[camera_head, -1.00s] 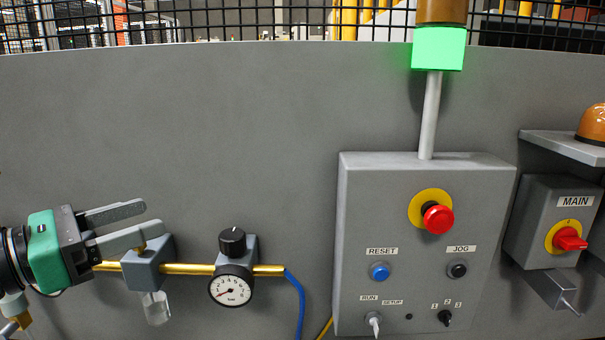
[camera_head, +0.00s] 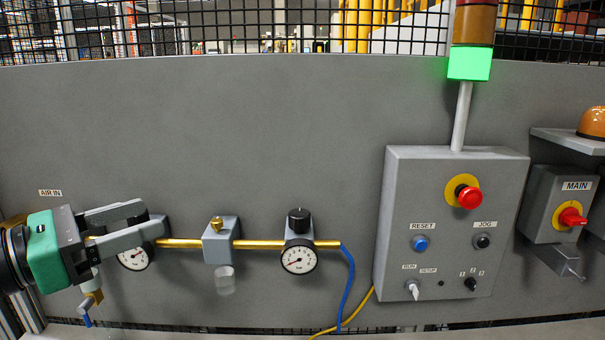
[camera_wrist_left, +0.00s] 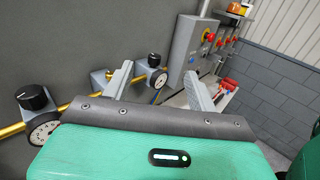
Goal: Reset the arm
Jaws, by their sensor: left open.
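My left gripper (camera_head: 150,222) comes in from the left in the head view, in front of the air line at the left of the grey panel. Its two fingers are apart with nothing between them. In the left wrist view its open fingers (camera_wrist_left: 158,84) reach toward the panel and the control box. The grey control box (camera_head: 398,200) carries a blue RESET button (camera_head: 420,243), a black JOG button (camera_head: 482,241), a red emergency stop (camera_head: 468,197) and selector switches. My right gripper is in neither view.
A brass air pipe (camera_head: 185,243) with a regulator gauge (camera_head: 299,260) and a clear-bowled filter (camera_head: 225,280) runs along the panel. A blue hose (camera_head: 350,290) hangs down. A green-lit stack light (camera_head: 470,63) rises above the box. The red MAIN switch (camera_head: 571,217) is at the right.

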